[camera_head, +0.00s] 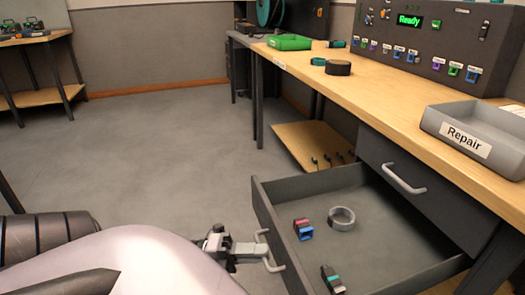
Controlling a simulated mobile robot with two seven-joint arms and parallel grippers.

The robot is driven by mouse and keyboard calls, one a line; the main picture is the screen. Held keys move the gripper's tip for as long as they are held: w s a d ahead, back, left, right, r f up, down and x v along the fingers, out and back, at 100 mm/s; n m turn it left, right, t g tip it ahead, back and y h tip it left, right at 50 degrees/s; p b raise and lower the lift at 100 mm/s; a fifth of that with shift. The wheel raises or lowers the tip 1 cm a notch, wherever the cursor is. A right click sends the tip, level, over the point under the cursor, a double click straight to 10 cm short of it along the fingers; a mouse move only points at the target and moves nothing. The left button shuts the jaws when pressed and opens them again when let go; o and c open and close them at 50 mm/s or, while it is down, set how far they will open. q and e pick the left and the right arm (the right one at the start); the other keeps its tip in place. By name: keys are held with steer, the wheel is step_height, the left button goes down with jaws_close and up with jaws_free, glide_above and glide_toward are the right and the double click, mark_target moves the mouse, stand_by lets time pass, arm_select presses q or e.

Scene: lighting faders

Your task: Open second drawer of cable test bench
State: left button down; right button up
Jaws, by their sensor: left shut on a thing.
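The cable test bench (395,110) has a wooden top and two dark grey drawers in view. The upper drawer (440,205) is shut, with a pale bar handle (405,181). The lower drawer (262,212) stands pulled out to the left. Inside it lie a grey ring (341,217), a red and blue connector (303,229) and a dark connector with a teal part (332,279). My left gripper (256,248) is shut on the lower drawer's handle (272,262), outside its front panel. My right gripper is not in view.
A grey tray labelled Repair (470,138), a green tray (289,42) and a black roll (338,68) sit on the bench top. A wooden lower shelf (298,143) holds several small cables. The floor (150,135) left of the bench is clear.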

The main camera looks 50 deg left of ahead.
arm_select(q)
steer(key=shift+a, duration=0.1)
steer(key=c, duration=1.2)
jaws_free()
steer(key=shift+v, duration=3.55)
steer(key=shift+s+a, duration=0.1)
